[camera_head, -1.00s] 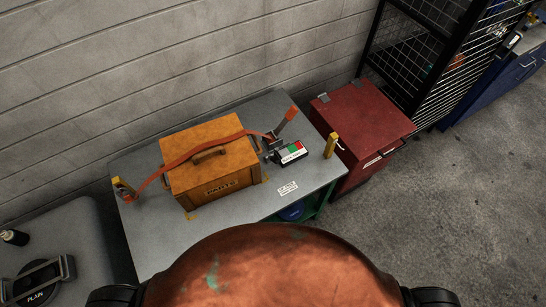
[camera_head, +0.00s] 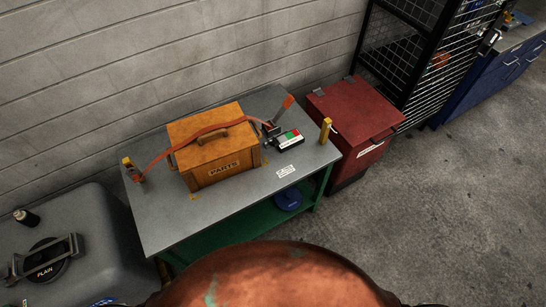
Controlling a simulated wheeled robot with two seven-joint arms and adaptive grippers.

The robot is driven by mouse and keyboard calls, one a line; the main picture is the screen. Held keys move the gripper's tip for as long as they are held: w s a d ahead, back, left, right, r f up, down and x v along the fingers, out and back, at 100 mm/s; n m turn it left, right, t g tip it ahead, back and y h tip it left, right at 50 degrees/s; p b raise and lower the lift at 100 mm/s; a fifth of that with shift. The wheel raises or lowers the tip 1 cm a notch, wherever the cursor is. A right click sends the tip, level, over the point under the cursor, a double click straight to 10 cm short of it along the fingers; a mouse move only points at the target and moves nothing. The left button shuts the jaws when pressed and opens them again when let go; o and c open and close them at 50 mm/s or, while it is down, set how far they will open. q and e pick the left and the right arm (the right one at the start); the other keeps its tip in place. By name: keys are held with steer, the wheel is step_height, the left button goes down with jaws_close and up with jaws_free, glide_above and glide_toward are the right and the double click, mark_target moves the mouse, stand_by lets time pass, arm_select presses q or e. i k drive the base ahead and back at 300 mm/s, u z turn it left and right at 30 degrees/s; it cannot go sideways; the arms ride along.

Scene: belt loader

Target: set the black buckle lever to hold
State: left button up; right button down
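The buckle (camera_head: 271,129) stands on the grey-topped table, just right of the orange parts box (camera_head: 213,148). Its dark body is small here. A lever with a red-orange end (camera_head: 288,102) sticks up from it, tilted to the right; I cannot make out a separate black lever. An orange strap (camera_head: 181,144) runs from a yellow post at the left, over the box, to the buckle. A small box with green and red patches and a white label (camera_head: 290,140) sits beside the buckle. Neither of my grippers is in view.
The grey table (camera_head: 165,215) has yellow posts at its left (camera_head: 128,166) and right (camera_head: 325,130) ends. A red chest (camera_head: 357,115) stands at its right, with a black mesh rack (camera_head: 440,70) behind. A grey surface (camera_head: 85,240) with a disc marked PLAIN lies left. Floor at right is clear.

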mark_target(274, 144)
steer(key=k, duration=0.8)
steer(key=u, duration=0.7)
steer(key=i, duration=1.5)
steer(key=z, duration=0.35)
